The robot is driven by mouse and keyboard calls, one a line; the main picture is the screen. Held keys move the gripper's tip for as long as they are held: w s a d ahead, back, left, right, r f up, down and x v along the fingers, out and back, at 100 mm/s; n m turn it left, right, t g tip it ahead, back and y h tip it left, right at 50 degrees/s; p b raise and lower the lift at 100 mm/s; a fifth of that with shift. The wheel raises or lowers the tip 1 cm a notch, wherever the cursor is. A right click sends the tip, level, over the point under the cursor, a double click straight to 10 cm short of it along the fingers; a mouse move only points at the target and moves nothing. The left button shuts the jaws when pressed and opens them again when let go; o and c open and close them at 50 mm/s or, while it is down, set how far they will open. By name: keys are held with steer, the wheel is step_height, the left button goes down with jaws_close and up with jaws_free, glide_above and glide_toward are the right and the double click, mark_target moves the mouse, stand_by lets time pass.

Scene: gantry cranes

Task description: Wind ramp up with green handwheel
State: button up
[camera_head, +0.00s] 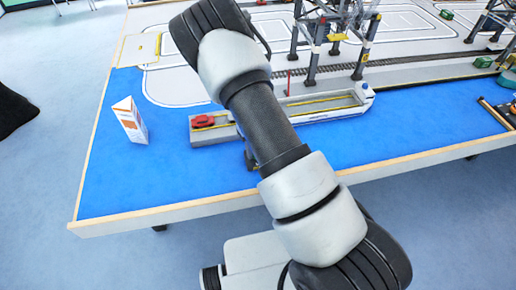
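A grey ship (325,112) with yellow deck lines lies on the blue water area of the table. A red car (203,121) is on the deck at its left end. My arm crosses in front of the ship and hides part of its middle. I cannot make out the ramp clearly or tell whether it is up or down. No green handwheel can be picked out. A small dark part (250,157) shows beside my arm, just below the ship's near side; it may be my gripper, but its fingers are hidden.
A white and orange carton (130,120) stands on the blue area at left. Crane legs (311,70) and rails (405,64) are behind the ship. Small green objects (483,62) are at far right. A wooden rim (160,213) edges the table. Blue surface in front of the ship is mostly clear.

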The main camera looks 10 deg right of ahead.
steer(key=o, duration=1.1)
steer(key=shift+c, duration=0.2)
step_height(320, 180, up, 17)
steer(key=p, duration=0.1)
steer(key=shift+r, duration=0.2)
